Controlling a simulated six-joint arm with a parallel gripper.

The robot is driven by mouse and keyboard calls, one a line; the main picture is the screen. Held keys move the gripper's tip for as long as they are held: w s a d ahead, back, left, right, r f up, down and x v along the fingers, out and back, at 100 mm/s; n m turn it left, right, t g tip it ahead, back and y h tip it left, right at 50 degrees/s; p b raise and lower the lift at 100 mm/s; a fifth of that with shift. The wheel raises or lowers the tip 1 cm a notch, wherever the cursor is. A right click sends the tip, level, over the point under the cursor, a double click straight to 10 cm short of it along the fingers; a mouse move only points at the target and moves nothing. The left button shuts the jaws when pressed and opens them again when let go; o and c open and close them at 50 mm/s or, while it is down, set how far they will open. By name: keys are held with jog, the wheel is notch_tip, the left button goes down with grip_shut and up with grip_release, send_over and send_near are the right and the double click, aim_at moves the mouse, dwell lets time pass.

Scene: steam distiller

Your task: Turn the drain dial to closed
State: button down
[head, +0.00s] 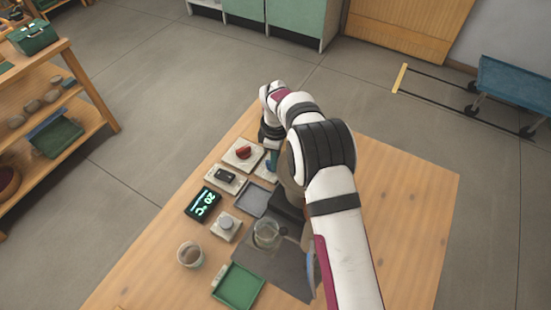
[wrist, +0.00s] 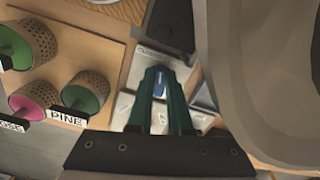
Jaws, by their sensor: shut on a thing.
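In the wrist view my gripper (wrist: 161,82) has its two dark green fingers closed around a narrow blue handle (wrist: 159,86). I take the handle to be the drain dial. It rises from a pale plate, which the fingers partly cover. In the head view my gripper (head: 271,163) points down at a pale plate (head: 262,175) at the far end of the row of controls. The arm and fingers hide most of the dial there. Its pointer and markings cannot be read.
A red knob (head: 243,153), black switch (head: 226,175), 20 °C display (head: 202,204) and grey knob (head: 227,223) stand close by. A glass beaker (head: 266,233), cup (head: 190,254) and green tray (head: 238,286) are nearer. The wooden table's right side (head: 410,200) is clear.

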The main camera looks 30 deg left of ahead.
jog(key=c, duration=0.8)
grip_release()
jog(key=shift+c, duration=0.2)
notch_tip(320, 180, up, 16)
jog(key=shift+f, duration=0.1)
